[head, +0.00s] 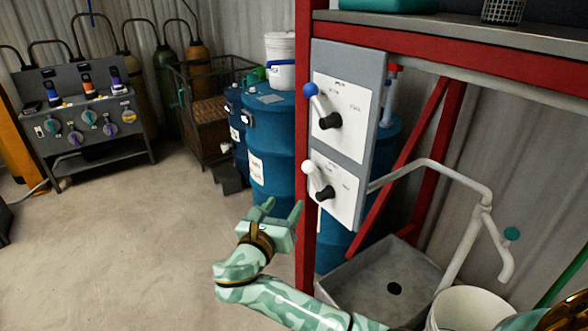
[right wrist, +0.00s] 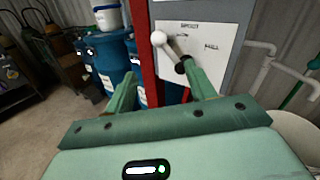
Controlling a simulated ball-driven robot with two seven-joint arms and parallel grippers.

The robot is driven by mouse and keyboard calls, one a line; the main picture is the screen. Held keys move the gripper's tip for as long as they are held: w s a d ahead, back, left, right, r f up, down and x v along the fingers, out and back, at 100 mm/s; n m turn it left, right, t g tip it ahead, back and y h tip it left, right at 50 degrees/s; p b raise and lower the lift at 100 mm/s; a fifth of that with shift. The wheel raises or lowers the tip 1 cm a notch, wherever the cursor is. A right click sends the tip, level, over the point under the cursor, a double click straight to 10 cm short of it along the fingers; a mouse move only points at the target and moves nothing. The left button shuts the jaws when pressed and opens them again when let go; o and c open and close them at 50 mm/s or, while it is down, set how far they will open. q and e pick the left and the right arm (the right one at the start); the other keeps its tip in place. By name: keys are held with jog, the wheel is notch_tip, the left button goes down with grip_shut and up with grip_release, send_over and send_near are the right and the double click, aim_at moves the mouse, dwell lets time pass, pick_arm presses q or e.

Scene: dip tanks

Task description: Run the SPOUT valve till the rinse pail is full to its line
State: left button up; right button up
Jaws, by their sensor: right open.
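The lower valve plate (head: 345,200) has a white-knobbed lever (head: 308,167) on a black hub, tilted up and left. In the right wrist view its label seems to read SPOUT, and the white knob (right wrist: 158,39) shows just beyond and between my fingers. My right gripper (head: 281,208) is open and empty, below and left of that lever, apart from it. A white pail (head: 468,310) stands at the bottom right, partly cut off; it also shows in the right wrist view (right wrist: 299,130). Its water level and line cannot be made out. My left gripper is not in view.
A blue-knobbed lever (head: 310,89) sits above on the same grey panel. A red post (head: 305,240) runs beside the panel. A grey basin (head: 385,275) and white pipes (head: 470,235) are to the right. Blue drums (head: 268,140) stand behind.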

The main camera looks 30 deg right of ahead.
aim_at(306, 171)
jog(key=b+x, duration=0.1)
jog(key=x, duration=1.5)
jog(key=shift+w+f, duration=0.1)
jog(key=shift+w, duration=0.1)
grip_shut()
